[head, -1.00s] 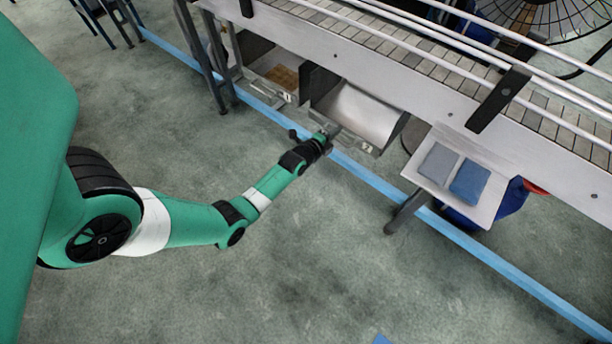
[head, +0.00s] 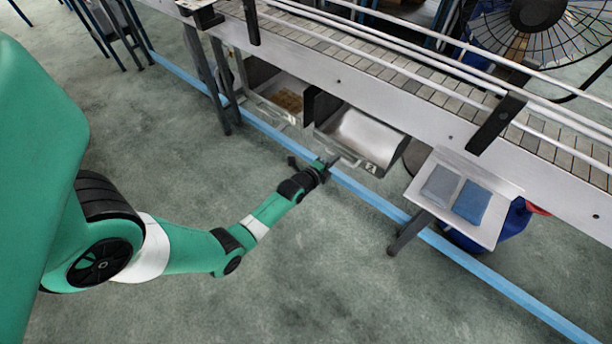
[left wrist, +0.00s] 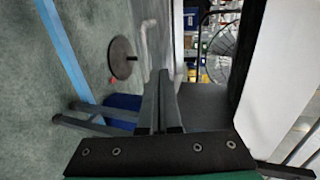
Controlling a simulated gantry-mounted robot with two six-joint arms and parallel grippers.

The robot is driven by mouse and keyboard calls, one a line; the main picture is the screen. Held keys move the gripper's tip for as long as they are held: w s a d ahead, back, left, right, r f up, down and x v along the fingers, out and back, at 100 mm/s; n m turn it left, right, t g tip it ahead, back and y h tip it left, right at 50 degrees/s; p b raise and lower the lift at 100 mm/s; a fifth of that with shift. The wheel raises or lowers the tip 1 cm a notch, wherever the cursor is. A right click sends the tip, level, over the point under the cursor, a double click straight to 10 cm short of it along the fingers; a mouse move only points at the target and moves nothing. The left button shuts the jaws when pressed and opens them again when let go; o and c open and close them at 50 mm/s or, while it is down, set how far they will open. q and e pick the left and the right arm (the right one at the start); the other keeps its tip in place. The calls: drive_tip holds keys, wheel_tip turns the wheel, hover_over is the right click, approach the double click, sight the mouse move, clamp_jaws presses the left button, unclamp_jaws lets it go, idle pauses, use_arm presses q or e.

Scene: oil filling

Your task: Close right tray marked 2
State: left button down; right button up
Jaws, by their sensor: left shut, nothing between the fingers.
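The right tray marked 2 (head: 366,136) hangs under the conveyor in the head view. It is pulled out, showing its pale, empty-looking inside. Its number label (head: 371,167) is on the front, with a handle beside it. My left gripper (head: 331,163) is shut and empty, just in front of the left part of this tray's front. I cannot tell whether it touches the handle. In the left wrist view the shut fingers (left wrist: 160,105) point past a dark grey panel; what that panel belongs to is unclear. My right gripper is not in view.
The left tray (head: 278,98), also open, holds a brown item. A stand with grey and blue pads (head: 456,194) is right of tray 2. The conveyor (head: 410,85) runs above the trays, with legs at left. The floor in front is clear.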

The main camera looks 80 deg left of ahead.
use_arm(q)
drive_tip(key=p+v, duration=0.3)
drive_tip(key=v, duration=0.7)
drive_tip(key=shift+p, duration=0.35)
